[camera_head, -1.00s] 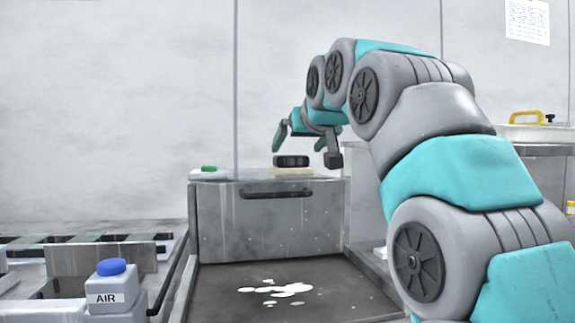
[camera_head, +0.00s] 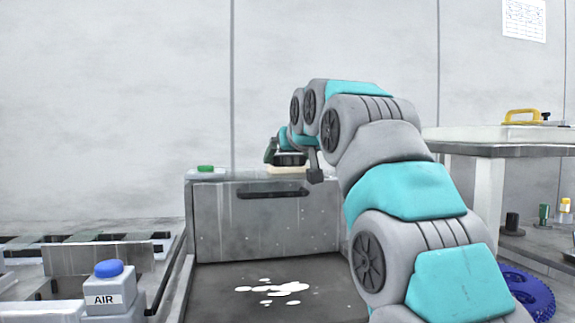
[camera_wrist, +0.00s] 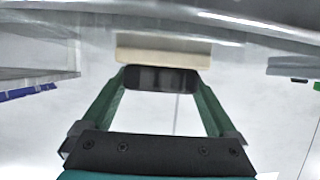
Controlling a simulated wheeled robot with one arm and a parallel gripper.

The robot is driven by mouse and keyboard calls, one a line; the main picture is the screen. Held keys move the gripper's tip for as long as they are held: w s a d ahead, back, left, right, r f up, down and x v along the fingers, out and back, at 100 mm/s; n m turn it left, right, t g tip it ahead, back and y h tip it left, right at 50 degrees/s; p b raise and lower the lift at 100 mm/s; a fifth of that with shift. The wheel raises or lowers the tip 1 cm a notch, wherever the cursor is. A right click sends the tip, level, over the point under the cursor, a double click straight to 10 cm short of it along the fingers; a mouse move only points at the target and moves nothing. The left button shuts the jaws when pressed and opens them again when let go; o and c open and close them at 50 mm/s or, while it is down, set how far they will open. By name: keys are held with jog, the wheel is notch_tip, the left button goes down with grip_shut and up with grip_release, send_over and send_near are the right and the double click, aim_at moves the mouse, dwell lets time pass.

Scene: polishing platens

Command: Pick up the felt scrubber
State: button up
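The felt scrubber, a pale cream block (camera_head: 288,169) with a black handle on top, rests on the ledge of the grey metal machine. In the wrist view its cream body (camera_wrist: 165,50) and black handle (camera_wrist: 162,78) lie ahead, between the fingertips. My gripper (camera_wrist: 161,84) is open, with one green finger on each side of the handle. Any remaining gap at the handle is too small to tell. In the head view my gripper (camera_head: 288,158) is low over the scrubber, and my arm hides its right end.
A grey metal basin (camera_head: 225,305) with white spots lies in front of the ledge. A green-topped white item (camera_head: 206,170) sits left of the scrubber. An AIR bottle (camera_head: 108,290) with a blue cap stands at lower left. A table (camera_head: 480,150) stands at right.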

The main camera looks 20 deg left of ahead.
jog(key=c, duration=0.8)
jog(key=shift+c, duration=0.2)
jog(key=shift+r, duration=0.15)
